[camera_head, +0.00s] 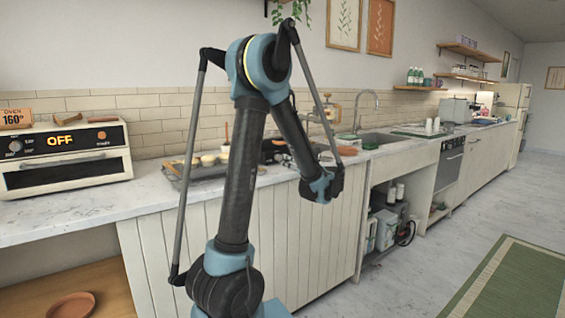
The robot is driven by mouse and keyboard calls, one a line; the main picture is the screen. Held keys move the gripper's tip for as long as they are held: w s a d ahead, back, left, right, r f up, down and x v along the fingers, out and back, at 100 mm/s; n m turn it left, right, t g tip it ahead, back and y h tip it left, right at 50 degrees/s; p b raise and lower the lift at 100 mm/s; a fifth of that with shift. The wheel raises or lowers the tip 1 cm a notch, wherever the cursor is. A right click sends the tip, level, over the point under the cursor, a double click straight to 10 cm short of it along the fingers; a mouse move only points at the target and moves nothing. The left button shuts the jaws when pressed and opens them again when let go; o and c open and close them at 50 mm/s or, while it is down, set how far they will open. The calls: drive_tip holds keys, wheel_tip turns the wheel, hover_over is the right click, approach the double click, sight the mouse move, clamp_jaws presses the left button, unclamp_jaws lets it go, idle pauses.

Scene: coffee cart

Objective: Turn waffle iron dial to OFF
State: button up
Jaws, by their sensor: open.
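A dark, low appliance (271,152), perhaps the waffle iron, sits on the counter right behind my arm. My arm hides part of it, and I cannot make out a dial on it. My arm rises in the middle of the view and bends down to the right. My gripper (322,188) is at its lower end, in front of the counter's edge and apart from the appliance. It is small and dark here, open, with nothing seen in it.
A tray (178,172) with small items lies left of my arm. A sink (380,139) is further right.

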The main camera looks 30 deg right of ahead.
sight(280, 158)
drive_tip(key=w, duration=0.8)
drive_tip(key=shift+a, duration=0.15)
